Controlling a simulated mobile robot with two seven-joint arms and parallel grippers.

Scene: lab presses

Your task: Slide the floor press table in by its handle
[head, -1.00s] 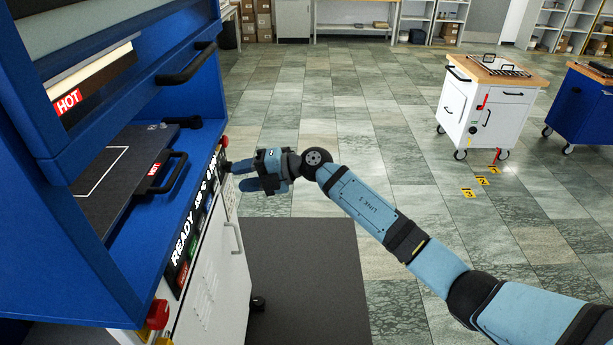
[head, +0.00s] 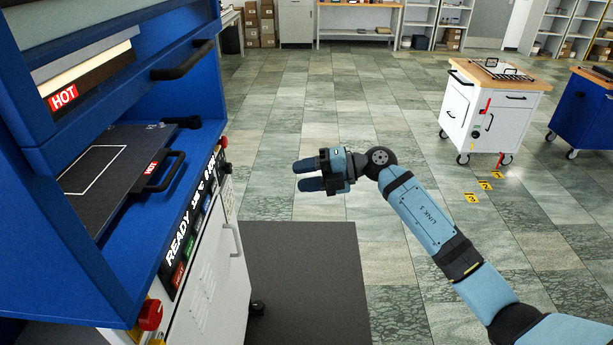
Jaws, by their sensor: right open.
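The blue floor press (head: 85,245) fills the left of the head view. Its dark table (head: 100,175) lies inside the press opening, with a white outline on top and a HOT label at its front edge. The table's black handle (head: 168,172) sticks out at the front edge toward the aisle. My right gripper (head: 298,176) is open and empty, its fingers pointing left. It hangs over the floor to the right of the handle, clear of it and of the press. My left gripper is not in view.
A second black handle (head: 183,62) sits higher on the press. A red stop button (head: 150,314) projects from the lower front. A dark mat (head: 305,280) lies beside the press. A white cart (head: 487,112) and a blue cart (head: 585,105) stand at the right. The middle floor is clear.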

